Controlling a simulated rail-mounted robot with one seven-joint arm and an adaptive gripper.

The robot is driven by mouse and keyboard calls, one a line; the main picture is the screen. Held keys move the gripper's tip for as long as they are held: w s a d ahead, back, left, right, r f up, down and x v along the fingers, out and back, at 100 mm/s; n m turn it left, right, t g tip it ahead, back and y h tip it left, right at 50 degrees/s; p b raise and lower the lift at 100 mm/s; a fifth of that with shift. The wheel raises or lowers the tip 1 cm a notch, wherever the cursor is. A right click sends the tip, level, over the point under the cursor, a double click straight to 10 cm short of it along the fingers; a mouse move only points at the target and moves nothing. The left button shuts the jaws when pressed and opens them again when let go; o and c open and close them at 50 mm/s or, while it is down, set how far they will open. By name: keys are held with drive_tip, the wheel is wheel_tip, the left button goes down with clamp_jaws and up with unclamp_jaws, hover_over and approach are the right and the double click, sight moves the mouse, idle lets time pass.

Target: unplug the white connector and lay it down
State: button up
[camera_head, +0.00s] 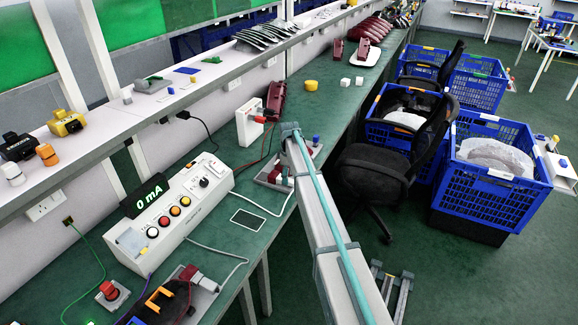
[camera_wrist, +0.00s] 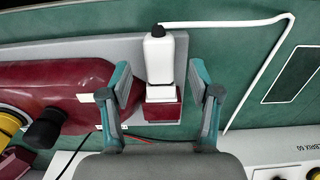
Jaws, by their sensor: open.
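The white connector (camera_wrist: 158,58) stands in the middle of the wrist view, with a black end where its white cable (camera_wrist: 230,22) leaves. Its other end meets a dark red block (camera_wrist: 162,108) beside the dark red tail lamp (camera_wrist: 50,90), and it looks plugged in. My gripper (camera_wrist: 160,76) is open, with one finger on each side of the connector. A gap shows on both sides. In the head view my arm hides most of the connector and my gripper.
A grey fixture plate (camera_wrist: 215,45) lies under the lamp. A flat black-faced device (camera_head: 248,219) lies on the green bench nearby. The white tester (camera_head: 170,215) reads 0 mA. A white box (camera_head: 249,121) stands behind. Blue crates (camera_head: 490,205) and a chair (camera_head: 375,170) are to the right.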

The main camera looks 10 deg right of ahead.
drive_tip(key=shift+f, duration=1.1)
drive_tip(key=shift+c, duration=0.3)
clamp_jaws()
